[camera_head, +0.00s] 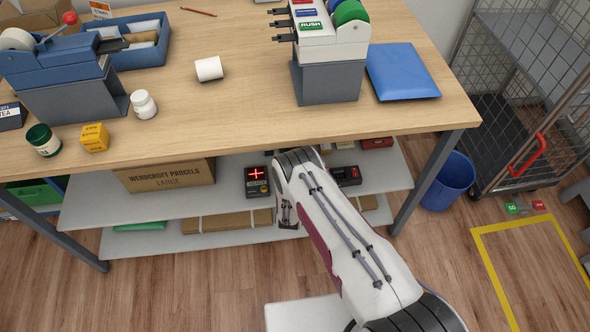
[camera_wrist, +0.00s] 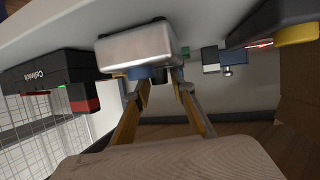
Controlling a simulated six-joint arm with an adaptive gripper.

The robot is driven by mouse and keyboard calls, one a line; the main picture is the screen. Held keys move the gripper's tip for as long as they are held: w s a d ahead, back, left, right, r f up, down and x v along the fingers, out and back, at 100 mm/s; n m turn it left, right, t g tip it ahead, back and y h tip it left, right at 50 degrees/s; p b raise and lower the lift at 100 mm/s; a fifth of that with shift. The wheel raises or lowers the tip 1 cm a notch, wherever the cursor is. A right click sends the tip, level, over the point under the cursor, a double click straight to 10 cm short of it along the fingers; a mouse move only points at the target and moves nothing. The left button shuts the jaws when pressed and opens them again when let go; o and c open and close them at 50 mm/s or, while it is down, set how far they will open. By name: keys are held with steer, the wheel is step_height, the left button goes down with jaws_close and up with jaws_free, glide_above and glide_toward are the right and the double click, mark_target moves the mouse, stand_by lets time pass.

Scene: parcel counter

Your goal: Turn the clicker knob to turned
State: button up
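A silver metal box (camera_wrist: 137,48) with a round blue knob (camera_wrist: 146,73) on it shows near the top centre of the wrist view; I take this to be the clicker and its knob. My gripper (camera_wrist: 160,84) points at the knob, its fingers apart, with the tips close to it, one overlapping it in view. I cannot tell whether they touch it. In the head view my gripper and arm reach to the upper shelf under the counter, and the arm hides the box and knob.
A black device with a red lit cross (camera_head: 257,182) stands left of my arm on the shelf (camera_head: 215,200); another dark device (camera_head: 346,175) stands on the right. A carton (camera_head: 165,175) lies farther left. The counter (camera_head: 250,112) overhangs the shelf. A blue bin (camera_head: 449,181) stands right.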

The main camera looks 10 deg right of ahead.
steer(key=shift+s+r, duration=0.1)
steer(key=shift+s, duration=0.05)
stand_by(0.3)
steer(key=v, duration=1.1)
steer(key=shift+s, duration=0.35)
steer(key=shift+a+r, duration=0.15)
stand_by(0.4)
